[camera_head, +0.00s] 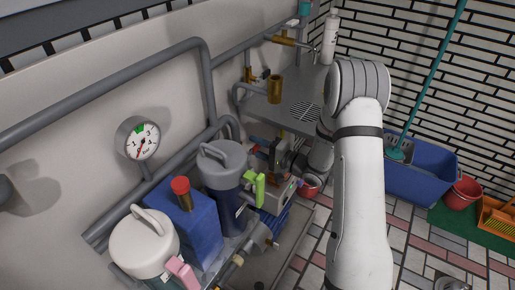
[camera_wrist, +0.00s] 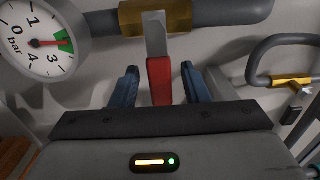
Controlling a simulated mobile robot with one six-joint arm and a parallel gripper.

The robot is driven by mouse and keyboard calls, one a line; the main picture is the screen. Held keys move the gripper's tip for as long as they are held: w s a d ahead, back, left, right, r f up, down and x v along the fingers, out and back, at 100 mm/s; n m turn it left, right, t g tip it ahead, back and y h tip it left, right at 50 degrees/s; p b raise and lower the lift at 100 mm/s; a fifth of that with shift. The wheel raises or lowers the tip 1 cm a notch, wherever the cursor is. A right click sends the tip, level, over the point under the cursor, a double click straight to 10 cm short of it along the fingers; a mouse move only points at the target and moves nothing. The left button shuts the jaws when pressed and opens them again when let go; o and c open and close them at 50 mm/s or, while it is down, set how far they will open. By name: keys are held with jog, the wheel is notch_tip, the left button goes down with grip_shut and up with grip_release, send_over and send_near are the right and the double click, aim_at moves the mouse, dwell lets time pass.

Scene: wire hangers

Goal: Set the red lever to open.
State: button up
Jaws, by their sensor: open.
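The red lever (camera_wrist: 160,80) shows in the wrist view as a red grip on a flat grey metal arm. It hangs from a brass valve body (camera_wrist: 186,16) on a grey pipe and points crosswise to the pipe in this view. My gripper (camera_wrist: 160,86) is open, with one blue finger on each side of the red grip and visible gaps between. In the head view my gripper (camera_head: 280,155) is by the pipes past the dark grey canister, and the lever is too small and covered there to make out clearly.
A pressure gauge (camera_wrist: 36,42) sits left of the lever in the wrist view; another brass fitting (camera_wrist: 291,80) is at right. In the head view a dark grey canister (camera_head: 224,165), a blue box (camera_head: 190,225) and a white canister (camera_head: 143,243) crowd the near side.

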jog(key=shift+a, duration=0.1)
jog(key=shift+c, duration=0.2)
grip_shut()
